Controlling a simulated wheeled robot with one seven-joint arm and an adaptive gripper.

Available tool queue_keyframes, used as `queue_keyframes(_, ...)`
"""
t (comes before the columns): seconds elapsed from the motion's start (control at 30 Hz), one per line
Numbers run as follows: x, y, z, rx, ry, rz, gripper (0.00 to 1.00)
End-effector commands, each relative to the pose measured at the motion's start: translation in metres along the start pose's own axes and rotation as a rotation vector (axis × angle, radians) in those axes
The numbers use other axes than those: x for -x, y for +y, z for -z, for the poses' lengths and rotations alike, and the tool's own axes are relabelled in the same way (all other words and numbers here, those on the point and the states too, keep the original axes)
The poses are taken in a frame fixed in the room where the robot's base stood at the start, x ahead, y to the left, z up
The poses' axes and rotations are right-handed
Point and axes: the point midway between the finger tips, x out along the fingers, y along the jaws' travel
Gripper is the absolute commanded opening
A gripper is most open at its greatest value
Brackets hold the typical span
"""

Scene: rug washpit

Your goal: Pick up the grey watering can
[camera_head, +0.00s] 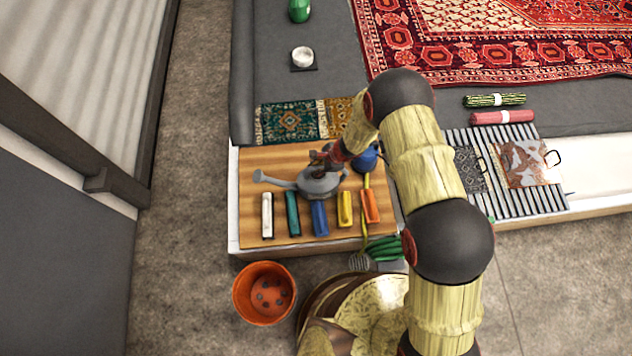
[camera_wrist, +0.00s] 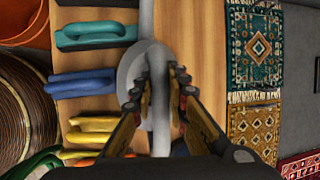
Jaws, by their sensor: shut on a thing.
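The grey watering can (camera_head: 318,184) stands on the wooden board in the head view, its spout pointing left. My gripper (camera_head: 322,160) is above it at the can's top. In the wrist view the grey can (camera_wrist: 132,62) lies below my gripper (camera_wrist: 160,95), with a grey handle strip between the two fingers. The fingers are closed on this handle. My arm and gripper hide part of the can's top, and I cannot tell whether its base touches the board.
Several colored handled tools, among them a blue one (camera_head: 320,218), line the front of the wooden board (camera_head: 260,165). A blue round object (camera_head: 364,160) is close right of the can. An orange pot (camera_head: 264,293) stands on the floor in front. Small rugs (camera_head: 290,120) lie behind.

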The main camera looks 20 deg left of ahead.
Motion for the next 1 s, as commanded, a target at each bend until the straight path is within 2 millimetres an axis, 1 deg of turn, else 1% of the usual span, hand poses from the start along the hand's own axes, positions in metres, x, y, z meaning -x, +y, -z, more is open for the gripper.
queue_keyframes(0.77, 0.002, -0.003, -0.001, 0.002, -0.001, 0.003, 0.00)
queue_keyframes(0.87, 0.006, -0.004, -0.003, 0.002, -0.001, 0.004, 0.00)
queue_keyframes(1.0, 0.022, -0.008, -0.009, 0.004, -0.001, 0.005, 0.00)
